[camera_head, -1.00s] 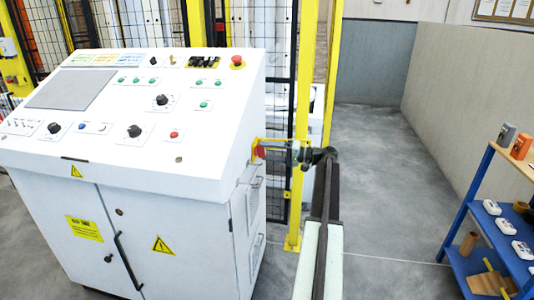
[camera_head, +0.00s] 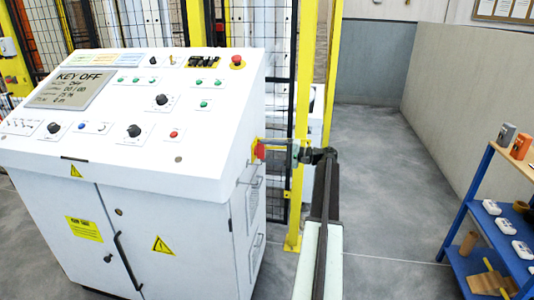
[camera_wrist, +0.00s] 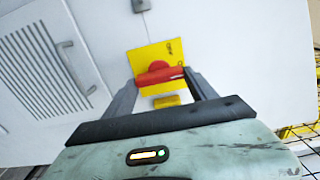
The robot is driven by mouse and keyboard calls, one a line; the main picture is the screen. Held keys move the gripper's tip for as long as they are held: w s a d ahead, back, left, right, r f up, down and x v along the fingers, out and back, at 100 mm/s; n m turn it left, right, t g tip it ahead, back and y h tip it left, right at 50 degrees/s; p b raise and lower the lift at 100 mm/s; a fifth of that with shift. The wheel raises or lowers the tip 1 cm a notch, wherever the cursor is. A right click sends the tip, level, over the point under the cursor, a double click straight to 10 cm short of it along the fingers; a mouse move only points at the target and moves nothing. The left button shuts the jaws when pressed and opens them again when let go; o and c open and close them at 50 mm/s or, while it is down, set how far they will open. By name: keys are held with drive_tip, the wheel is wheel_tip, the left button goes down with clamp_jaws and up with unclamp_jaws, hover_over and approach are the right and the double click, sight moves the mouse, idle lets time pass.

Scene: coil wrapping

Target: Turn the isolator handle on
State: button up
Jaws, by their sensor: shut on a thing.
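The isolator handle (camera_wrist: 158,75) is red and sits on a yellow plate (camera_wrist: 150,56) on the white cabinet's side, seen in the wrist view. It lies roughly crosswise in that view, tilted a little. My gripper (camera_wrist: 160,80) is shut on it, one finger at each end. In the head view the red handle (camera_head: 260,151) shows at the cabinet's right side, and my gripper (camera_head: 273,146) reaches it from the right. The cabinet's screen (camera_head: 71,89) is lit and reads "KEY OFF".
The white control cabinet (camera_head: 100,220) fills the left. A yellow post (camera_head: 300,130) and mesh fence stand close behind my gripper. A blue shelf (camera_head: 470,225) with several items is at the right. The floor between is clear.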

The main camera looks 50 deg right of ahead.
drive_tip(key=shift+s+f, duration=0.1)
drive_tip(key=o, duration=1.1)
drive_tip(key=v, duration=0.7)
drive_tip(key=shift+s+d, duration=0.25)
drive_tip(key=shift+s, duration=0.1)
